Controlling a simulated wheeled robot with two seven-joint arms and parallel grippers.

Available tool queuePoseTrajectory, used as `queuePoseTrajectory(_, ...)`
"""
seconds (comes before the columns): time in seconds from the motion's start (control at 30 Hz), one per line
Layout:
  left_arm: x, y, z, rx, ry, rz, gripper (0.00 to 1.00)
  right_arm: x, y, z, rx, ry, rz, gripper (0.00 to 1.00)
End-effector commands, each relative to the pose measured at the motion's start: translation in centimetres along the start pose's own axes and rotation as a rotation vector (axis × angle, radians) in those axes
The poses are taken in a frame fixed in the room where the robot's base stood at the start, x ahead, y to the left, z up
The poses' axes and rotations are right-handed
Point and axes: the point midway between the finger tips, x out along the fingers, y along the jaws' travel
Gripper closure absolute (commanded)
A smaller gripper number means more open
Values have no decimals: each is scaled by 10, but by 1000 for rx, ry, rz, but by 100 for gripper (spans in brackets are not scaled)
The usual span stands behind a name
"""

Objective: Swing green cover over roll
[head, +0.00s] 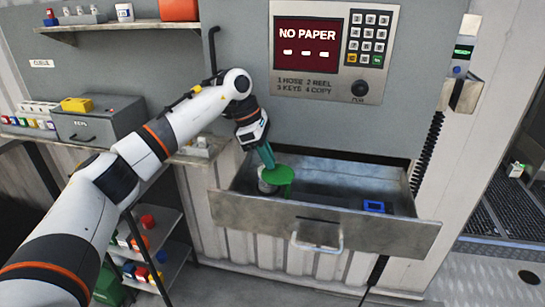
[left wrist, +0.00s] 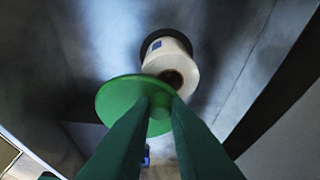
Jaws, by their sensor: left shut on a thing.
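The green cover (head: 281,175) is a round disc at the left end of the open drawer, partly over the white roll (head: 265,186). In the left wrist view the cover (left wrist: 113,97) lies below and left of the roll (left wrist: 170,62). The roll's dark core hole shows beside the cover's edge, with a dark disc at the roll's far end. My left gripper (head: 269,163) is shut on the cover; its green fingers (left wrist: 158,100) hide part of the disc and the exact grip. My right gripper is not in view.
The metal drawer (head: 330,231) stands open below a panel whose screen (head: 306,34) reads "NO PAPER". A blue item (head: 373,206) lies in its right part; the middle of the drawer floor looks clear. A grey key box (head: 95,120) stands on the left shelf.

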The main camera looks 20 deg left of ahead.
Motion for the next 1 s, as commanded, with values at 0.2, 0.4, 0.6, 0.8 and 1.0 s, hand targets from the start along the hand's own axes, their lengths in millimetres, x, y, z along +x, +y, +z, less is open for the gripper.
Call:
queuePoseTrajectory(0.2,-2,0,2,9,-2,2,100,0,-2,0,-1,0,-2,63)
queuePoseTrajectory(0.4,-1,0,1,8,-1,2,100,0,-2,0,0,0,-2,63)
queuePoseTrajectory(0.6,-1,0,1,8,-1,2,63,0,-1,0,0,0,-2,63)
queuePoseTrajectory(0.8,0,0,1,7,-1,2,63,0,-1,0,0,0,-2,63)
queuePoseTrajectory(1.0,-12,-1,2,7,0,-2,63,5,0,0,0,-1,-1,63)
